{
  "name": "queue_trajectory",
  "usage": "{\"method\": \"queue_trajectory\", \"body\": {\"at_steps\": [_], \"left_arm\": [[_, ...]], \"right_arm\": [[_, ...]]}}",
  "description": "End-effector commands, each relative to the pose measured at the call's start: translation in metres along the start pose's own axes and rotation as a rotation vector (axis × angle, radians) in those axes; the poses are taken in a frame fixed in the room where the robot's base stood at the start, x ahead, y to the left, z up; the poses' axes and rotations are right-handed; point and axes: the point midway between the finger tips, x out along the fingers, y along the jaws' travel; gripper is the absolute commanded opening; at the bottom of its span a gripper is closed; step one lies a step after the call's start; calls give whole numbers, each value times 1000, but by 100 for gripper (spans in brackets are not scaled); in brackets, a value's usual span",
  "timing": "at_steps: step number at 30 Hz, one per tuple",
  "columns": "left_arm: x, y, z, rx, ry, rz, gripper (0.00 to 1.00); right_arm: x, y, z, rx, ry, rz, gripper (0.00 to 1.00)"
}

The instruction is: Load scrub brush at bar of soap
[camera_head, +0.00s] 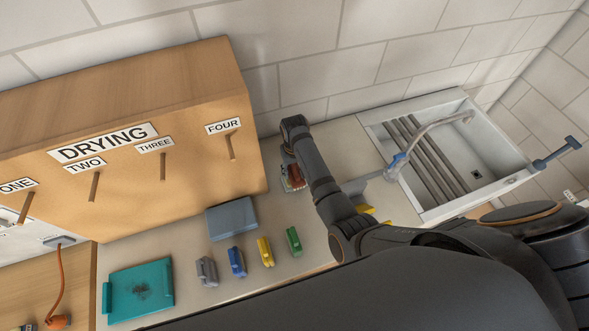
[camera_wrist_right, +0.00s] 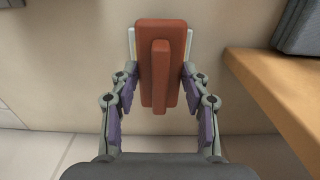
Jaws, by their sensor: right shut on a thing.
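The scrub brush looks like a red-brown block with a raised bar handle (camera_wrist_right: 160,68). My right gripper (camera_wrist_right: 160,100) is shut on it, with one finger on each side. In the head view the red brush (camera_head: 293,178) shows at the back of the counter, beside the arm and right of the wooden cabinet. A pale thing (camera_wrist_right: 190,42) shows behind both sides of the brush in the wrist view. I cannot tell whether it is the bar of soap, or whether the brush touches it. My left gripper is not in view.
A wooden drying cabinet (camera_head: 110,95) with numbered pegs stands at left. On the counter are a blue-grey box (camera_head: 232,219), grey, blue, yellow and green blocks (camera_head: 237,262), and a teal tray (camera_head: 140,291). A sink (camera_head: 490,165) with a faucet is at right. My arm hides part of a yellow thing.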

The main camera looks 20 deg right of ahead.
Motion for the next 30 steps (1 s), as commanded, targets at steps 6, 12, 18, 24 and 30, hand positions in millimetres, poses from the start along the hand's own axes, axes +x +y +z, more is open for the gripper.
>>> {"method": "queue_trajectory", "body": {"at_steps": [6, 12, 18, 24, 30], "left_arm": [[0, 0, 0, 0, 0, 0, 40], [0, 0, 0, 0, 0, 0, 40], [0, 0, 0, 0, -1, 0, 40], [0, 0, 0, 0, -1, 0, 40], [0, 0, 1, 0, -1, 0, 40]], "right_arm": [[-17, -1, 0, 0, 1, -1, 21], [-36, 0, 0, 0, 1, -1, 21], [-56, 0, 0, 0, 1, 0, 21], [-69, 0, 0, 0, 1, 0, 21], [-70, 0, 0, 0, 1, 0, 21]]}}
